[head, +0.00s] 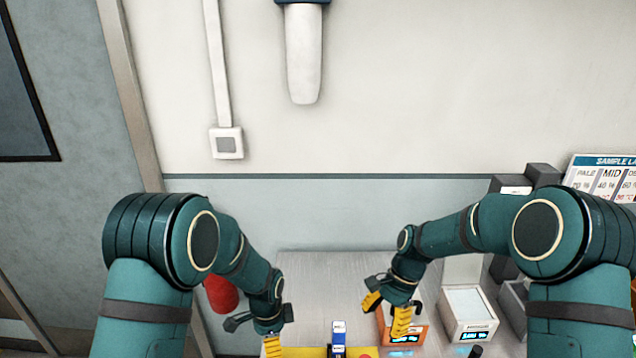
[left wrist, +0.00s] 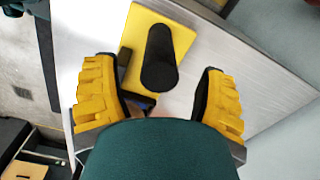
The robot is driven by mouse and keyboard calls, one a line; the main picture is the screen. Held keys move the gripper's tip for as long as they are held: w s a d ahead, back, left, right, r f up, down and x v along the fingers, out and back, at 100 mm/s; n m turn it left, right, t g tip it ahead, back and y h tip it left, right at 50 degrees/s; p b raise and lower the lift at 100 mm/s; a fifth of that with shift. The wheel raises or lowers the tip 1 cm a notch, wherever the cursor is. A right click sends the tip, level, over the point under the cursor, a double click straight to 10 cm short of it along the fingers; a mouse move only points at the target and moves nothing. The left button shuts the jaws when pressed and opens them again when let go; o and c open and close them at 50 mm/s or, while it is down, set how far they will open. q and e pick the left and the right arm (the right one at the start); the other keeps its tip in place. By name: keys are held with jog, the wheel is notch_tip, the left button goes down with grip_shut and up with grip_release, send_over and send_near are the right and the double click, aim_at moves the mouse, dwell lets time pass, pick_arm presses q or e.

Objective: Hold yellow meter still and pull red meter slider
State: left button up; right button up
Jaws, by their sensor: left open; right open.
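A yellow flat body, apparently the yellow meter (head: 310,352), shows at the bottom edge of the head view, mostly cut off. In the left wrist view a yellow block (left wrist: 185,30) with a dark oval pad lies on the table, just beyond and between the fingertips. My left gripper (head: 272,344) is open and empty at its left; its spread yellow fingers show in the left wrist view (left wrist: 158,88). My right gripper (head: 387,309) is open above an orange box (head: 412,336) with a lit display, partly covering it. I cannot make out a red meter or its slider.
A white box (head: 470,308) with a display stands right of the orange box. A small blue and white item (head: 338,334) stands by the yellow body. A red cylinder (head: 221,295) is left of the table. The table's back (head: 325,275) is clear.

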pick_arm(q)
jog(key=shift+r, duration=2.55)
pick_arm(e)
jog(key=shift+r, duration=0.25)
pick_arm(q)
jog(key=shift+s+f, duration=0.1)
pick_arm(e)
jog(key=shift+s+f, duration=0.1)
